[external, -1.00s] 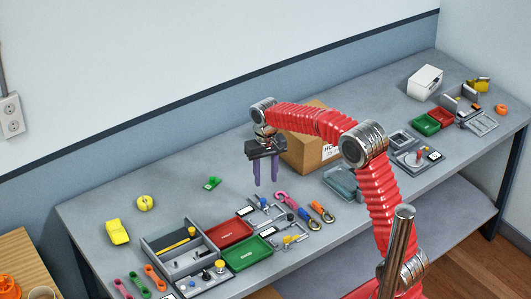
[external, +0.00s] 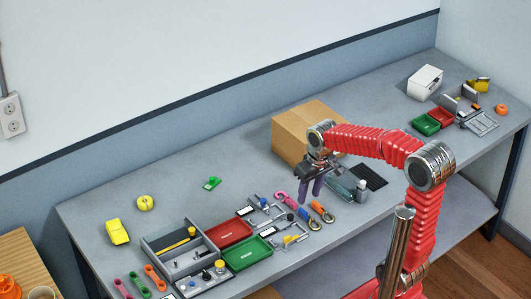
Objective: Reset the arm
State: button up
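My gripper (external: 310,191) hangs from the red arm above the bench, in front of the cardboard box (external: 293,130). Its two purple fingers point down and stand apart, with nothing seen between them. In the picture, the fingertips are close to the coloured hooks (external: 320,212). Their height above the bench is hard to tell.
The grey bench (external: 120,190) carries a red tray (external: 228,233), a green tray (external: 247,253), a yellow toy car (external: 117,231) and a yellow tape roll (external: 145,203). A white box (external: 425,82) stands at the far right.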

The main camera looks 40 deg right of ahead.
jog(key=s+d+r+t, duration=0.1)
jog(key=s+r, duration=0.1)
jog(key=s, duration=0.5)
jog(key=s+d+r+t, duration=0.1)
jog(key=s+r+t, duration=0.1)
jog(key=s, duration=0.4)
jog(key=shift+s+d+t, duration=0.2)
jog(key=shift+s+t, duration=0.1)
jog(key=shift+s, duration=0.05)
